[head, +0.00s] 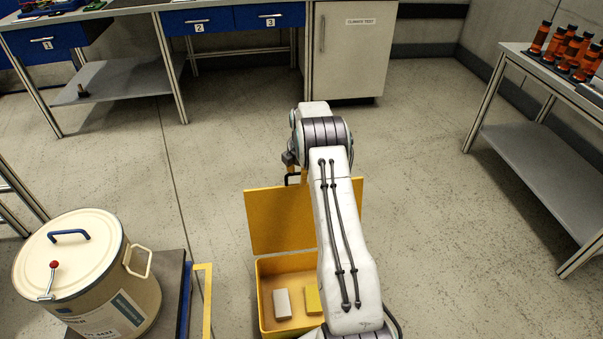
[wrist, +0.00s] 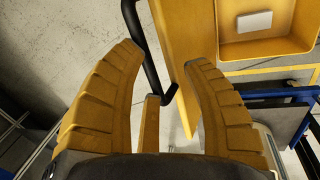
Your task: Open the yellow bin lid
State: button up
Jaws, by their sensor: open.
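The yellow bin (head: 262,300) stands on the floor and its inside is visible. It also shows in the wrist view (wrist: 285,47). Its yellow lid (head: 278,222) stands raised, roughly upright, along the bin's far edge; the wrist view shows it too (wrist: 180,40). A black handle (head: 290,180) is at the lid's top edge, and the wrist view shows its bar (wrist: 147,60) between my fingers. My gripper (wrist: 166,62) is open around the handle, not clamped; contact cannot be told. In the head view my arm hides most of the gripper and part of the lid and bin.
A white block (head: 282,303) and a yellow block (head: 313,299) lie in the bin. A cream drum (head: 120,290) stands on a platform at left. A workbench (head: 130,20) and cabinet (head: 350,50) are behind, a side table (head: 540,165) at right. Floor between is clear.

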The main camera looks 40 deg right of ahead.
jog(key=v, duration=1.1)
jog(key=shift+r, duration=0.35)
jog(key=shift+r, duration=0.1)
jog(key=s+a+r+m+p, duration=0.3)
jog(key=s+a+r+p, duration=0.4)
jog(key=r, duration=0.5)
jog(key=s+a+r+m+p, duration=0.3)
jog(key=s+a+r, duration=0.2)
jog(key=a+r, duration=0.6)
jog(key=s+a+r+m+p, duration=0.2)
jog(key=s+a+r+p, duration=0.1)
jog(key=s, duration=0.4)
jog(key=s+a+r+m+p, duration=0.2)
jog(key=s+p, duration=0.1)
jog(key=s, duration=0.4)
jog(key=s+a+r+m+t+y+p, duration=0.1)
jog(key=s+a+r+m+p, duration=0.1)
jog(key=s, duration=0.5)
jog(key=shift+s+a+r+m+p, duration=0.4)
jog(key=shift+a+r+p, duration=0.45)
jog(key=shift+p, duration=0.1)
